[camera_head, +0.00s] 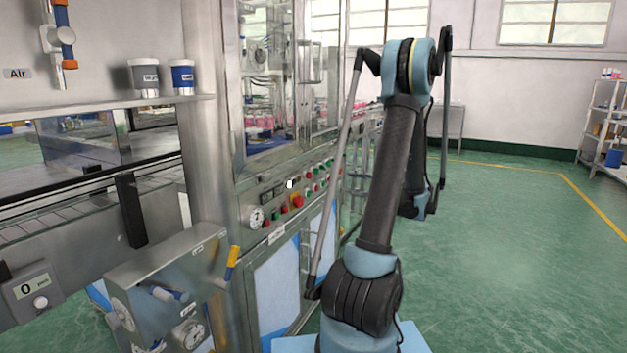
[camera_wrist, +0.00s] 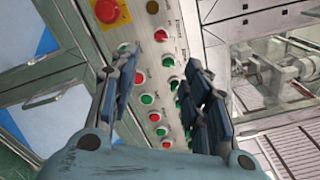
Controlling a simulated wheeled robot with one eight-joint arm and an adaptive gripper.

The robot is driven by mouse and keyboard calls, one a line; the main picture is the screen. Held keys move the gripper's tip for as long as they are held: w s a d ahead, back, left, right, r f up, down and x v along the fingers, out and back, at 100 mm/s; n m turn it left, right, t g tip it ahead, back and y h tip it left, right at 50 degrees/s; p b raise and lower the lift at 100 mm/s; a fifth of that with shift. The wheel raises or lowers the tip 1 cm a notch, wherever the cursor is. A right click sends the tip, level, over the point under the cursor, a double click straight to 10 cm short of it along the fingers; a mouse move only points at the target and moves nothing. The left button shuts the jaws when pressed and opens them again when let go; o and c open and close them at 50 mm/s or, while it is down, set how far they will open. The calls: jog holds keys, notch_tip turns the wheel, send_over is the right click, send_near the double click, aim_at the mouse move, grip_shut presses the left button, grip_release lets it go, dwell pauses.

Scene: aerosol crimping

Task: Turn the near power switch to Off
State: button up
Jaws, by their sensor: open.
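The machine's control panel (camera_head: 275,212) slopes along its front in the head view, with rows of red and green buttons. A small white and black piece (camera_head: 289,184) on it may be a switch; I cannot tell, and I cannot make out which part is the near power switch or its setting. In the wrist view, the panel (camera_wrist: 150,92) runs between and behind the fingers of my gripper (camera_wrist: 160,65). My gripper is open with nothing between its fingers. In the head view my arm rises in front of the panel's right end, and the gripper is not clearly visible.
A red mushroom button on a yellow base (camera_head: 297,201) sits on the panel and shows at the top of the wrist view (camera_wrist: 107,11). A gauge (camera_head: 256,217) is at the panel's left end. A box with a yellow-handled lever (camera_head: 232,262) juts out nearer. Green floor on the right is clear.

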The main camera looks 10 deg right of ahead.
aim_at(309, 175)
jog(key=x, duration=1.7)
jog(key=shift+w+a, duration=0.1)
